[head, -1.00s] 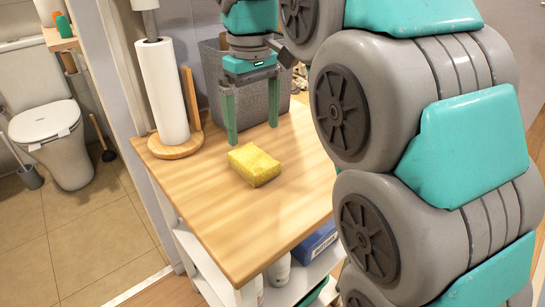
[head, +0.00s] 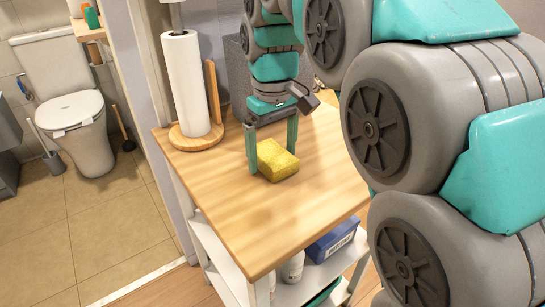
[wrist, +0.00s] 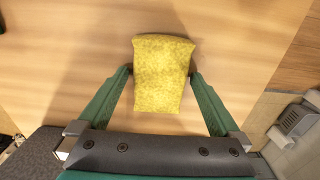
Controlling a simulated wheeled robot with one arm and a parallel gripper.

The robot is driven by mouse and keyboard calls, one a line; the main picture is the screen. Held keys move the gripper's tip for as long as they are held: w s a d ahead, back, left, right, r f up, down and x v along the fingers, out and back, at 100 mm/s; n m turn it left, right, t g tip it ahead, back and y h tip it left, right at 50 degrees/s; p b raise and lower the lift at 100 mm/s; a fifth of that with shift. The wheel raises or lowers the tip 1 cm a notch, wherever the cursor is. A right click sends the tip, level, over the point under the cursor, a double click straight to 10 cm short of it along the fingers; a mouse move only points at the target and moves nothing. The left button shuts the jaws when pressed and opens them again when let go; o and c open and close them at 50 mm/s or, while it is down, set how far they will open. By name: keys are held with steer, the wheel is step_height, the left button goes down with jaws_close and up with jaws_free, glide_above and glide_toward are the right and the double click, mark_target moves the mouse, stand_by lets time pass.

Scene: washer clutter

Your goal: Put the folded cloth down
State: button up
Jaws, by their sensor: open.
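A yellow, speckled block (head: 277,161) lies on the wooden table top and looks more like a sponge than a folded cloth. It also shows in the wrist view (wrist: 163,75). My gripper (head: 272,160) is open and points down over it, one green finger on each side. In the wrist view my gripper (wrist: 160,74) has its fingertips close beside the block's two sides; I cannot tell whether they touch it. No other folded cloth is in view.
A paper towel roll (head: 187,85) on a wooden stand is at the table's back left. A grey bin (head: 236,75) is behind my arm. The front of the wooden table top (head: 255,225) is clear. A blue box (head: 333,240) and white bottles (head: 292,267) sit on the shelf below.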

steer(key=c, duration=1.3)
steer(key=shift+r, duration=0.15)
